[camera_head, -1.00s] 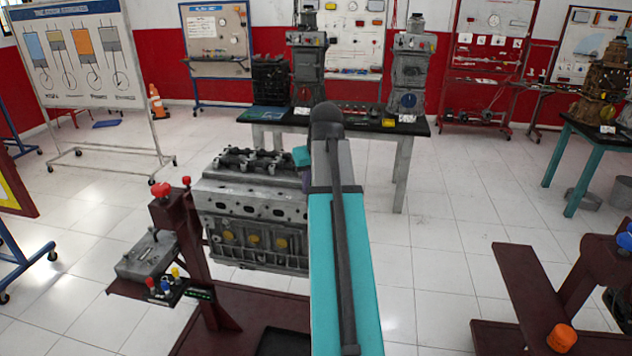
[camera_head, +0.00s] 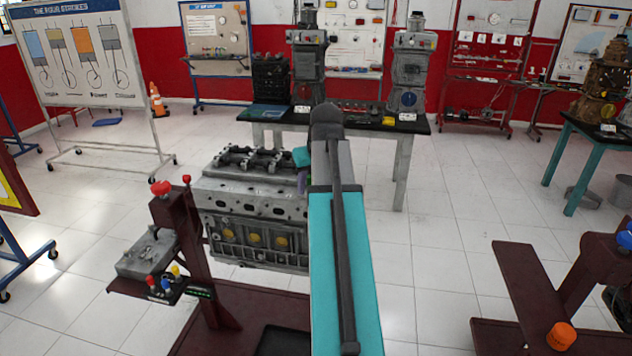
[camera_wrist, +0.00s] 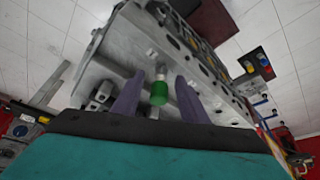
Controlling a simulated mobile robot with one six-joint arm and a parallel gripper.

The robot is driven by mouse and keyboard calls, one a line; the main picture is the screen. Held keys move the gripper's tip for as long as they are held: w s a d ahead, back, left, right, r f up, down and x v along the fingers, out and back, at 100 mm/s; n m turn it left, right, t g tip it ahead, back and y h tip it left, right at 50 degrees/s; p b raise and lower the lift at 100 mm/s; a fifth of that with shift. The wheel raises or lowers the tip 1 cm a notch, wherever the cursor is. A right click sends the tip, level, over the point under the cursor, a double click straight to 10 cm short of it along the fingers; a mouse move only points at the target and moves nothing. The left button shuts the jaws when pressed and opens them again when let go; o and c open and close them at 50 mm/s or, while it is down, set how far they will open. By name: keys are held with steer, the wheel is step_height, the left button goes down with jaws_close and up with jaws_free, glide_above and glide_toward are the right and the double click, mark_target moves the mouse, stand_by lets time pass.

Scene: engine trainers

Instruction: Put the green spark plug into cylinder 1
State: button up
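The green spark plug (camera_wrist: 158,93) is between the two purple fingers of my gripper (camera_wrist: 160,78) in the wrist view. A gap shows on each side of it, and its metal end points away from the camera, toward the engine block. I cannot tell whether it sits in a hole. The grey engine block (camera_head: 255,205) stands left of my arm in the head view; it also fills the upper middle of the wrist view (camera_wrist: 125,58). Its small white labels are too small to read, so cylinder 1 cannot be picked out. My arm hides the block's right end.
Red, blue and yellow plugs (camera_head: 165,283) stand in a small dark holder on the maroon engine stand (camera_head: 195,250), left of the block. A grey box (camera_head: 148,255) sits beside them. A black-topped table (camera_head: 340,122) with engines stands behind.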

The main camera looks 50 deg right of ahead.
steer(key=shift+r, duration=0.1)
stand_by(0.3)
steer(key=b+v, duration=0.3)
steer(key=v, duration=1)
steer(key=shift+s+r, duration=0.2)
steer(key=shift+r, duration=0.05)
steer(key=shift+s+a+f, duration=0.1)
stand_by(0.6)
